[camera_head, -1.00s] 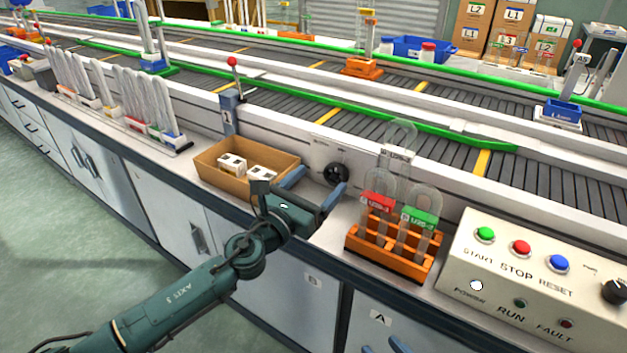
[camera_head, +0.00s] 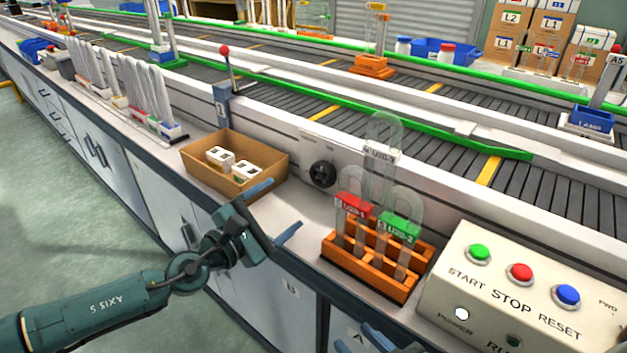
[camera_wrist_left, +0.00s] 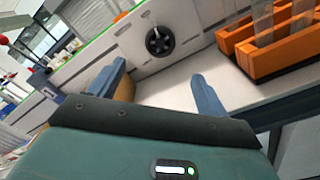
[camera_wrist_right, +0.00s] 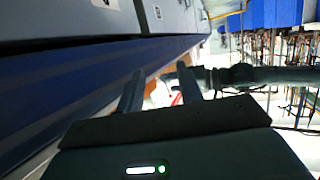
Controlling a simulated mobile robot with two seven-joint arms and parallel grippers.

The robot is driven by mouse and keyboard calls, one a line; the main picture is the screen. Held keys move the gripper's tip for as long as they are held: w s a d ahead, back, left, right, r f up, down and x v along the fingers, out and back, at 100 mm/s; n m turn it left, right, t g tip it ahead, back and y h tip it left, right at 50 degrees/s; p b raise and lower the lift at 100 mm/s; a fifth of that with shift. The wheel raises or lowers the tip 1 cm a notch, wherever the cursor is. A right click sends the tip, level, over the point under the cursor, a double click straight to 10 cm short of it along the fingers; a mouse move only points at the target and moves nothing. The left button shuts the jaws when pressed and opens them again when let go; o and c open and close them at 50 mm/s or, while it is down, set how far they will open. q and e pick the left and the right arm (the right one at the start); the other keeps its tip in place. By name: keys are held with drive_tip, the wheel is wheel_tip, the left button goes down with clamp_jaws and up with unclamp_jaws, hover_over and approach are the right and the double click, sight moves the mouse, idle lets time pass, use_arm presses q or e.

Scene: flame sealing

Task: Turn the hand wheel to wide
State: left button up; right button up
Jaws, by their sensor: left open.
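The hand wheel (camera_head: 322,174) is a small black round knob on the pale front panel of the conveyor. It also shows in the left wrist view (camera_wrist_left: 160,41), upper middle, with small marks around it too blurred to read. My left gripper (camera_head: 283,208) is open and empty, in front of the wheel and to its lower left, apart from it. In the left wrist view the wheel appears beyond the gap between the blue fingers. My right gripper (camera_wrist_right: 161,72) has its fingers apart with nothing seen held; only its blue fingertips show at the bottom of the head view.
A cardboard box (camera_head: 215,181) with white labelled pieces stands left of the wheel. An orange rack (camera_head: 358,269) with clear tubes tagged red and green stands to its right. A control box (camera_head: 500,300) with buttons is further right. Bare bench lies before the wheel.

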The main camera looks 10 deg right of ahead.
sight(318, 178)
use_arm(q)
drive_tip(key=b+x, duration=0.3)
drive_tip(key=x, duration=0.8)
drive_tip(key=shift+f+b, duration=0.1)
drive_tip(key=shift+b, duration=0.3)
drive_tip(key=shift+w+d, duration=0.3)
drive_tip(key=shift+d, duration=0.05)
use_arm(e)
drive_tip(key=shift+n+y, duration=0.3)
drive_tip(key=shift+n, duration=0.5)
drive_tip(key=f, duration=0.1)
drive_tip(key=w+a+f, duration=0.1)
drive_tip(key=f, duration=0.1)
drive_tip(key=shift+w+a+f, duration=0.15)
drive_tip(key=shift+a+f, duration=0.1)
drive_tip(key=shift+f, duration=0.15)
use_arm(q)
drive_tip(key=shift+c, duration=0.6)
drive_tip(key=c, duration=0.9)
drive_tip(key=shift+o, duration=0.2)
use_arm(e)
drive_tip(key=shift+f, duration=0.15)
